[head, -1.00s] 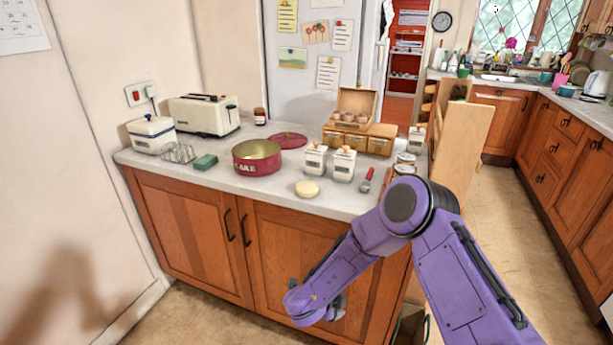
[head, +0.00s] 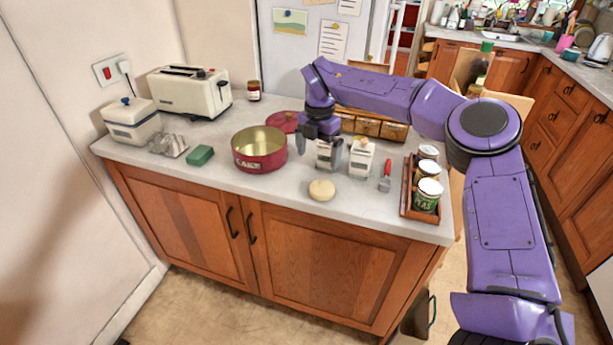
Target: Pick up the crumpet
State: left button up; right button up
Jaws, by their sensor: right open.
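The crumpet (head: 321,190) is a pale, round, flat piece lying on the counter near its front edge, fully visible. My right gripper (head: 318,148) hangs above the counter with its fingers pointing down, behind and above the crumpet in the head view. It is open and empty, apart from the crumpet. It partly covers one of the white canisters (head: 327,160). My left gripper is out of view.
On the counter (head: 262,190), the red cake tin (head: 259,163) stands left of the crumpet. Another white canister (head: 361,158) and a red-handled tool (head: 385,178) are to the right, then a tray of jars (head: 426,190). A green sponge (head: 200,155) lies left. The counter just left of the crumpet is bare.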

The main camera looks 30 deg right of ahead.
aim_at(320, 186)
jog(key=f, duration=0.2)
jog(key=s+f+p, duration=0.1)
jog(key=shift+f, duration=0.4)
jog(key=s, duration=0.1)
jog(key=s+f+p, duration=0.1)
jog(key=s+p, duration=0.1)
jog(key=shift+s+f, duration=0.3)
jog(key=shift+f, duration=0.05)
jog(key=w+f, duration=0.2)
jog(key=f, duration=0.2)
jog(key=shift+w+f+p, duration=0.25)
jog(key=shift+w+p, duration=0.05)
jog(key=shift+w, duration=0.1)
jog(key=shift+s+r, duration=0.25)
jog(key=shift+s, duration=0.1)
jog(key=shift+c, duration=1.2)
jog(key=shift+s+r, duration=0.1)
jog(key=shift+s, duration=0.1)
jog(key=c, duration=0.8)
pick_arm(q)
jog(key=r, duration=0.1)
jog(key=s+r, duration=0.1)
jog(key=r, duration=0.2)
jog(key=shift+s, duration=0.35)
pick_arm(e)
jog(key=shift+w, duration=0.15)
